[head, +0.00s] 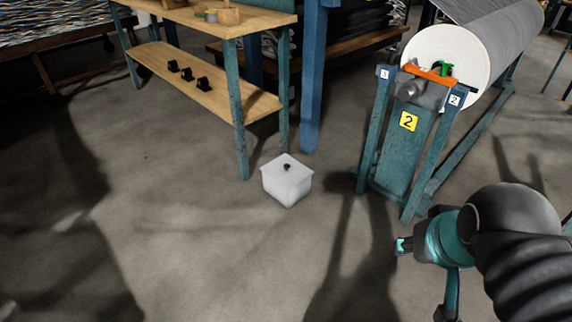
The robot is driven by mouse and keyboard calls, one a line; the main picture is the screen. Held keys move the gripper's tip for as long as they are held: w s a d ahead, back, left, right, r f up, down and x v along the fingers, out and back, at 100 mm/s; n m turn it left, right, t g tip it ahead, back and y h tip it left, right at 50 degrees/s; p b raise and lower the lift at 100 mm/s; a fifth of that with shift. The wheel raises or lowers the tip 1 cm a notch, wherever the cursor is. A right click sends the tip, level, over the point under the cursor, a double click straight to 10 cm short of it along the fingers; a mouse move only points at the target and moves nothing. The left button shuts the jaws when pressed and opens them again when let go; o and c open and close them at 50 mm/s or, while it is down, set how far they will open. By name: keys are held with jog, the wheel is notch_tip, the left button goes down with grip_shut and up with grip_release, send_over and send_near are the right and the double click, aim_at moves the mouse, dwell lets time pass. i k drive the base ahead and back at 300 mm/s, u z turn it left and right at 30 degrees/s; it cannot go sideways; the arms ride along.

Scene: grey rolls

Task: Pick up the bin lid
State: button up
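The lower finger is partly cut off by the picture's bottom edge.
A wooden-topped workbench (222,22) with a lower shelf (205,88) stands behind and left of the bin. A blue post (312,85) rises behind it. A teal stand (407,150) holds a large roll (450,52) at right. Floor (170,240) in front and left is clear.

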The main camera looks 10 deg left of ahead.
aim_at(287, 170)
jog(key=u, duration=0.7)
jog(key=i, duration=0.9)
jog(key=u, duration=0.9)
